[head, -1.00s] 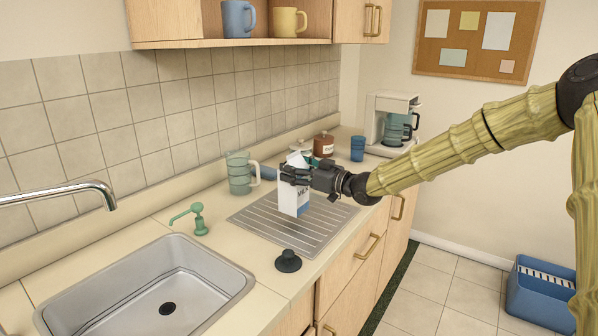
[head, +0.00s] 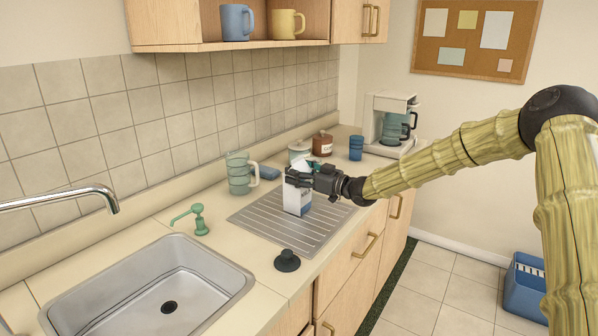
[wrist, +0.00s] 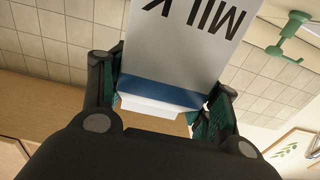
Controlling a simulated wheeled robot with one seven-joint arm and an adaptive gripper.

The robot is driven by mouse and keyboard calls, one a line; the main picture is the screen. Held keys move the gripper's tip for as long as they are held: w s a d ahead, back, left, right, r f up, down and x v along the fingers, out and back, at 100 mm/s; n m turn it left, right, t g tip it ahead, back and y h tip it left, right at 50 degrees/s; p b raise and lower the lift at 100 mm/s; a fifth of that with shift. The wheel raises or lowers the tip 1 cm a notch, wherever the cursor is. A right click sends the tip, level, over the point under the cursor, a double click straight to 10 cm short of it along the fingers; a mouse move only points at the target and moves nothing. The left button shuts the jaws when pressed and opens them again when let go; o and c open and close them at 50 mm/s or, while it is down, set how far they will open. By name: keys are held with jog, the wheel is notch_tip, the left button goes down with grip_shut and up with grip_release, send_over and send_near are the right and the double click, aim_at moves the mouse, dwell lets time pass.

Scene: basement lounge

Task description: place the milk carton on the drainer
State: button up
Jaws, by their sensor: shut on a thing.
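The white milk carton with a blue band (head: 298,203) is upright over the middle of the metal drainer (head: 258,223). Its base appears at or very close to the ribbed surface; I cannot tell whether it touches. My gripper (head: 298,178) is shut around the carton's upper part, coming from the right. In the wrist view the carton (wrist: 187,42) sits between both fingers, with its MILK lettering upside down. The fingers hide part of the carton in the head view.
A black stopper (head: 287,260) lies in front, a soap dispenser (head: 198,219) and sink (head: 90,296) to the left.

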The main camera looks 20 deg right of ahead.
jog(key=shift+a+r, duration=0.1)
jog(key=shift+f, duration=0.25)
jog(key=o, duration=1.6)
jog(key=shift+r, duration=0.1)
jog(key=shift+r, duration=0.2)
jog(key=b+v, duration=0.1)
jog(key=v, duration=1.1)
jog(key=shift+f, duration=0.1)
